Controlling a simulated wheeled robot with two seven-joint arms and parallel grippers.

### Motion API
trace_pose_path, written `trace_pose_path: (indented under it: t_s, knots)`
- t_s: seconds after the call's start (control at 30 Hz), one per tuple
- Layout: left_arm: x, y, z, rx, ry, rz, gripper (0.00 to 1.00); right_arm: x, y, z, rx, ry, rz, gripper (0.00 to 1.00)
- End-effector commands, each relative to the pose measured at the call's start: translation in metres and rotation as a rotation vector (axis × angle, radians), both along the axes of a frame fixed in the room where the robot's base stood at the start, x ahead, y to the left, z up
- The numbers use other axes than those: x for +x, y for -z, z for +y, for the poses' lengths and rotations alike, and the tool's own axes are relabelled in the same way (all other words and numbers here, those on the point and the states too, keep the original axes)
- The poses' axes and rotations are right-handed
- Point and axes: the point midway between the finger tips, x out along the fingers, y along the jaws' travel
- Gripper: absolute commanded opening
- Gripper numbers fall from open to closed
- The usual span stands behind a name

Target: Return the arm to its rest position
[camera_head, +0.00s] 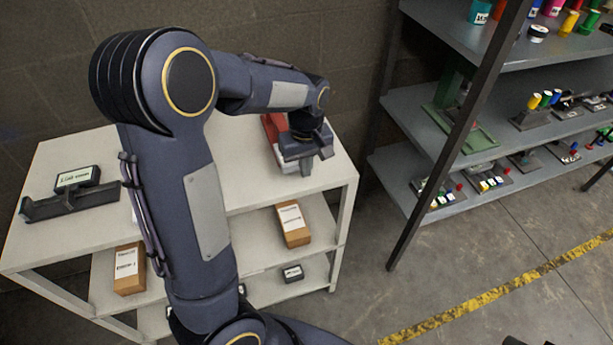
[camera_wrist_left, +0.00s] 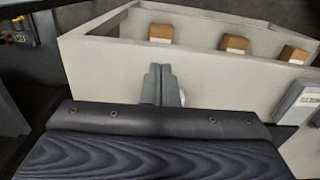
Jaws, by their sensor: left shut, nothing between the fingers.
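My left arm reaches up from the bottom of the head view and bends over the white shelf unit (camera_head: 330,182). Its gripper (camera_head: 306,163) is above the right end of the unit's top, in front of a red and white object (camera_head: 271,128) that it partly hides. In the left wrist view, the two grey fingers (camera_wrist_left: 160,70) are together with nothing between them. Whether the gripper touches the red and white object cannot be told. My right gripper is not in view.
A black bracket (camera_head: 70,203) with a labelled block (camera_head: 77,179) stands on the unit's left. Cardboard boxes (camera_head: 292,224) (camera_head: 129,268) sit on its lower shelves. A grey rack (camera_head: 440,105) with coloured items stands at right. The floor (camera_head: 480,265) between has a yellow line (camera_head: 515,282).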

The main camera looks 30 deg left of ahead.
Motion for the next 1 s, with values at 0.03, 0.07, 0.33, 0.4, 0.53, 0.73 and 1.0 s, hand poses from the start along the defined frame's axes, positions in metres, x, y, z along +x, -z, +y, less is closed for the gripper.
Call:
trace_pose_path:
  t_s: [0.03,0.07,0.33,0.4,0.53,0.73,1.0]
  knots:
    - [0.001,-0.010,-0.001,-0.001,0.002,-0.006,0.00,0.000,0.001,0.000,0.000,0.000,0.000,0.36]
    - [0.001,-0.015,-0.001,-0.001,0.002,-0.007,0.00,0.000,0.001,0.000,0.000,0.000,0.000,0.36]
    - [0.001,-0.048,0.000,0.000,0.002,-0.003,0.00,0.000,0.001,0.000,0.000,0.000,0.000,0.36]
    - [0.000,-0.051,0.000,0.001,0.003,-0.001,0.00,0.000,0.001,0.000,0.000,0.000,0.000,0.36]
    - [0.000,-0.053,0.000,0.000,0.003,0.000,0.00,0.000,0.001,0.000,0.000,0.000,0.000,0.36]
    - [-0.024,-0.063,-0.002,-0.071,0.068,-0.049,0.00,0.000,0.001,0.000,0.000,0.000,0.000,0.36]
    - [-0.123,-0.089,-0.032,-0.226,0.397,-0.328,0.00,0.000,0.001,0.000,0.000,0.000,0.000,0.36]
